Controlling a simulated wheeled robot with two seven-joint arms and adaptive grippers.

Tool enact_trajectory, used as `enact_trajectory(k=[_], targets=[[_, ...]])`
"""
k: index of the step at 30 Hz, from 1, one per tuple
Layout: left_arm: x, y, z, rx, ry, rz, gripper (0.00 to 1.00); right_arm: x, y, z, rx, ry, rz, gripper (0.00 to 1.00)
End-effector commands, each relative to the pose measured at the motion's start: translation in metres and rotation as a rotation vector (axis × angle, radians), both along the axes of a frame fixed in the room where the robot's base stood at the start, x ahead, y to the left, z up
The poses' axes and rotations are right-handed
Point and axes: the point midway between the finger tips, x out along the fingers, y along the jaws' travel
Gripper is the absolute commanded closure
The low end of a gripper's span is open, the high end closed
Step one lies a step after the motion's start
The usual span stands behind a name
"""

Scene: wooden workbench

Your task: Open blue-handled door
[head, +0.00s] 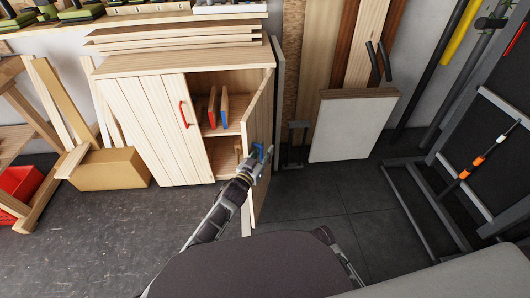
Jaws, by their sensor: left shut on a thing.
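A light wooden cabinet (145,115) stands against the wall. Its right door (262,115) is swung well open toward me and shows nearly edge-on. The blue handle (257,151) is on this door, partly covered by my left gripper (256,160), which is shut on it. The left door (147,125), with a red handle (184,114), is closed. My right gripper is not in view.
Planks are stacked on the cabinet top (180,36). A cardboard box (110,169) and red bin (18,184) are on the left. A white panel (353,125) leans at the right, near a dark metal rack (430,195). The floor (120,225) in front is clear.

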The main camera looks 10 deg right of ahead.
Motion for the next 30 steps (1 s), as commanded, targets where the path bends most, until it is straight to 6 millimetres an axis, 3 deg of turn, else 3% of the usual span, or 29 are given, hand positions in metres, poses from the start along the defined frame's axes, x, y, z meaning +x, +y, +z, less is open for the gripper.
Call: enact_trajectory(k=[14, 30], targets=[[-0.014, 0.011, -0.005, 0.004, 0.005, -0.001, 0.79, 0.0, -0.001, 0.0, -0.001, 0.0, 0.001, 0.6], [-0.059, 0.045, -0.004, 0.002, 0.004, -0.002, 0.79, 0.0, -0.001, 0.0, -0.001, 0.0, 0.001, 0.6]])
